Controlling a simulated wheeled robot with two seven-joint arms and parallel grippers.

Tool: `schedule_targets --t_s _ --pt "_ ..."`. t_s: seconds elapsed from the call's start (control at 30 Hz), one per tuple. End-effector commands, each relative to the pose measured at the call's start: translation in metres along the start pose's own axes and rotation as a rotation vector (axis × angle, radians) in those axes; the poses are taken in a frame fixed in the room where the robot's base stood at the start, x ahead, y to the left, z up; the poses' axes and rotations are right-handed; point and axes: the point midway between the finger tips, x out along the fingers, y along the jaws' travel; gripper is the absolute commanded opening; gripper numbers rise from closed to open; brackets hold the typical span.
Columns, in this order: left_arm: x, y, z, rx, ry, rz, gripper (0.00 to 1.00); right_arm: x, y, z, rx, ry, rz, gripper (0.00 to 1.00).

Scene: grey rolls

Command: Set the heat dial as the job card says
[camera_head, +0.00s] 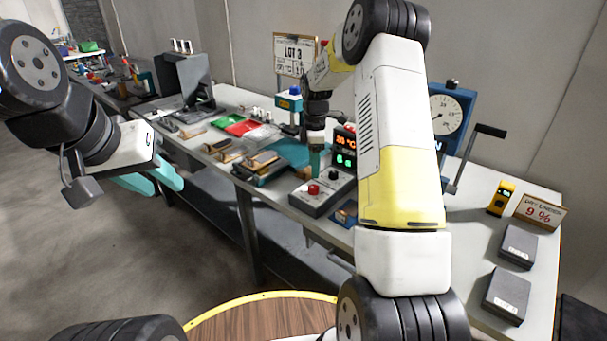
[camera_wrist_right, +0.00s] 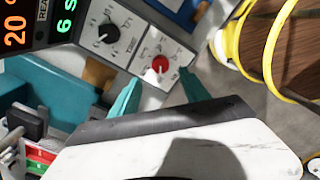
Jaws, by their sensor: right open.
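The grey control box (camera_head: 321,198) has a black knob and a red button (camera_head: 314,189). In the right wrist view, the black dial (camera_wrist_right: 108,33) sits on a white scale plate, its pale pointer mark toward the lower left. The red button (camera_wrist_right: 158,65) is beside it. Displays (camera_wrist_right: 40,20) read 20 in orange and 6 s in green. My left gripper (camera_head: 165,188) is open and empty, off the table.
A blue gauge with a crank (camera_head: 449,108) stands right of my right arm. Dark boxes (camera_head: 506,296), a yellow meter (camera_head: 501,198) and a 9 % sign (camera_head: 540,212) are at the right. Red and green trays (camera_head: 240,127) lie mid-table. My right arm hides part of the bench.

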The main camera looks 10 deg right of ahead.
Motion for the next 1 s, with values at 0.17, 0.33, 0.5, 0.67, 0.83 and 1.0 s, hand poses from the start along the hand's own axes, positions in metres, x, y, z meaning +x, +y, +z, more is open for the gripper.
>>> schedule_targets --t_s 0.17,0.33,0.5,0.67,0.83,1.0 --pt "0.0 0.0 0.0 0.0 0.0 0.0 0.36 0.024 0.0 0.0 -0.005 -0.002 -0.006 0.54" --pt "0.0 0.0 0.0 0.0 0.0 0.0 0.36 0.052 -0.001 0.001 -0.004 -0.002 -0.006 0.54" --pt "0.0 0.0 0.0 0.0 0.0 0.0 0.36 0.071 0.0 0.0 -0.003 -0.001 -0.004 0.54" --pt "0.0 0.0 0.0 0.0 0.0 0.0 0.36 0.078 0.0 0.0 -0.003 -0.001 -0.002 0.54" --pt "0.0 0.0 0.0 0.0 0.0 0.0 0.36 0.078 0.0 0.0 -0.003 -0.001 -0.002 0.54" --pt "0.0 0.0 0.0 0.0 0.0 0.0 0.36 0.077 0.0 0.0 -0.003 -0.001 -0.002 0.29"
